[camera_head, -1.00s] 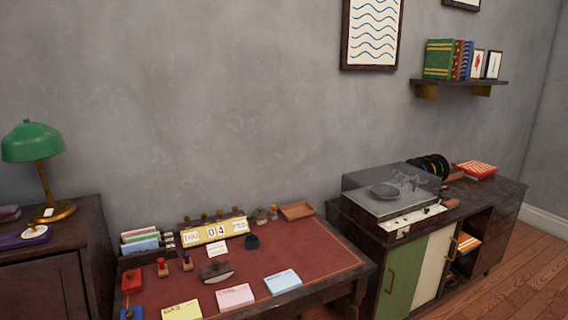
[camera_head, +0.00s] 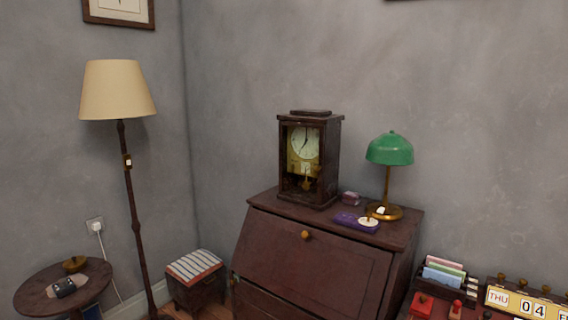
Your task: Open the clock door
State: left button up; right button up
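A dark wooden clock (camera_head: 309,158) stands upright on top of a slant-front bureau (camera_head: 310,262), near the middle of the head view. Its front shows a pale round dial (camera_head: 303,143) and a brass pendulum part below it, framed by the dark case. The clock door appears shut, though the glass itself is hard to make out. Neither of my grippers is in view.
A green desk lamp (camera_head: 389,150) and a purple item (camera_head: 350,222) sit right of the clock on the bureau. A floor lamp (camera_head: 117,92), a round side table (camera_head: 35,296) and a striped stool (camera_head: 194,264) stand left. The red desk (camera_head: 405,310) is at lower right.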

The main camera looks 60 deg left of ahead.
aim_at(320, 168)
jog(key=u, duration=1.7)
jog(key=j, duration=0.1)
jog(key=i+u, duration=0.05)
